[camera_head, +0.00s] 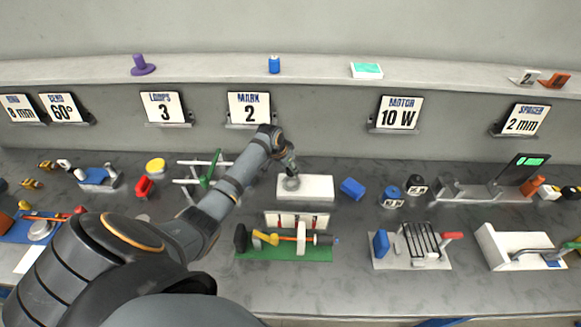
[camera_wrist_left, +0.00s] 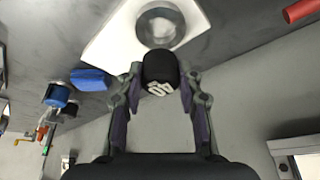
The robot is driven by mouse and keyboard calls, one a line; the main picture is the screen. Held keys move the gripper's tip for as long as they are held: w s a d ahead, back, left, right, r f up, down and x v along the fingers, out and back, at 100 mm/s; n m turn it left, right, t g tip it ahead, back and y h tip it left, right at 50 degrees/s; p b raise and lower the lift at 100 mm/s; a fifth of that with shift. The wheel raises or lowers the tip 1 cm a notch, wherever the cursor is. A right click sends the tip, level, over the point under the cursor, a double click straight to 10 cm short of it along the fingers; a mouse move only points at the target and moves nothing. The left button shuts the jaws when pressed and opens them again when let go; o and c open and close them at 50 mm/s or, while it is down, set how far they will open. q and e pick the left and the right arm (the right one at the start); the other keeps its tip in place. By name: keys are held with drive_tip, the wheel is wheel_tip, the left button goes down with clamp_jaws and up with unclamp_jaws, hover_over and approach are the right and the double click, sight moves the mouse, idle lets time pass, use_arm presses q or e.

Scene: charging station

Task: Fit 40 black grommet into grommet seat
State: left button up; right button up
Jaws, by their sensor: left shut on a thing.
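My left gripper (camera_head: 290,170) is over the left part of a white block (camera_head: 318,188). In the left wrist view, the gripper (camera_wrist_left: 161,82) is shut on a black grommet (camera_wrist_left: 160,66) with white digits that I cannot read surely. The grommet seat, a grey metal ring (camera_wrist_left: 160,25), sits on the white block (camera_wrist_left: 112,45), just beyond the grommet. It also shows in the head view (camera_head: 291,184), partly behind the gripper tip. I cannot tell whether grommet and ring touch. My right gripper is out of view.
A blue block (camera_head: 352,188) lies right of the white block. A blue grommet (camera_head: 393,194) and another black grommet (camera_head: 416,182) stand farther right. A green-based fixture (camera_head: 285,254) stands in front and a green-handled rack (camera_head: 207,175) to the left.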

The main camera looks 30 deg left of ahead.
use_arm(q)
drive_tip(key=shift+w, duration=0.2)
drive_tip(key=shift+f, duration=0.7)
drive_tip(key=shift+f+b, duration=0.35)
drive_tip(key=shift+f, duration=0.5)
drive_tip(key=shift+f+b, duration=0.65)
drive_tip(key=shift+f, duration=0.8)
drive_tip(key=shift+s+f, duration=0.1)
drive_tip(key=shift+f, duration=0.05)
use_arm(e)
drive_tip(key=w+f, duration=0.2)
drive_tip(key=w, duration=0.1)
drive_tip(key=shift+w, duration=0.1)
